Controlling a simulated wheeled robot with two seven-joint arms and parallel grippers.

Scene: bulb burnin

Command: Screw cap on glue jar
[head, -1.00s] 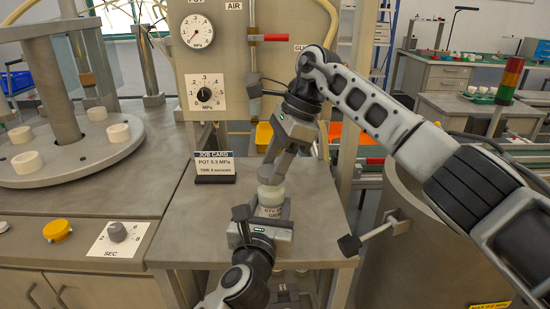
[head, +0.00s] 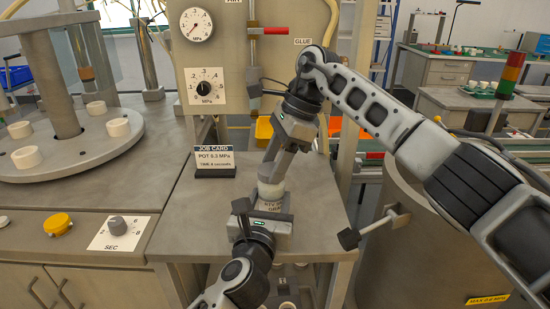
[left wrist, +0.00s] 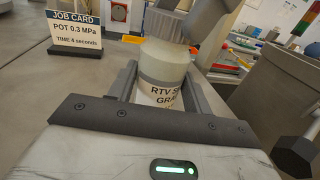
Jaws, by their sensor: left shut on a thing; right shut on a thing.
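The glue jar (head: 271,193) stands upright at the front of the steel table, and its RTV label shows in the left wrist view (left wrist: 160,95). My left gripper (head: 262,212) is shut on the jar's sides from the front. My right gripper (head: 273,172) comes down from above, tilted, with its fingers at the jar's top, shut on what appears to be the cap. The right fingers also show at the top of the left wrist view (left wrist: 185,20).
A job card (head: 215,162) stands left of the jar, reading POT 0.3 MPa and TIME 4 seconds. The panel with gauges (head: 197,24) rises behind. A round turntable (head: 60,160) is at left, and a large metal pot (head: 420,250) is at right.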

